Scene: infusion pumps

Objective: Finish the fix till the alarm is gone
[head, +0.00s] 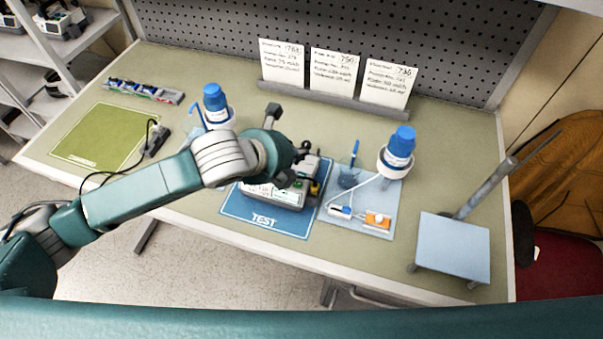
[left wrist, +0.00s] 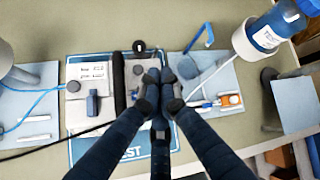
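An infusion pump (head: 273,193) sits on the blue TEST mat (head: 240,209), partly hidden by my left arm in the head view. Small yellow, green and red parts show at its right end. In the left wrist view the pump (left wrist: 90,118) has a pale label, a dark bar and a blue-grey part on top. My left gripper (left wrist: 160,78) is over the pump's right part, its fingertips drawn together with nothing visible between them. Whether they touch the pump is unclear. It is mostly hidden behind the wrist in the head view. My right gripper is out of view.
Blue-capped bottles (head: 215,97) (head: 400,143) stand either side of the pump. A light-blue tray (head: 378,200) holds tubing and an orange-and-white part. A green mat (head: 95,137), a black cable, several cards (head: 334,76) and a raised plate (head: 452,248) are around the table.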

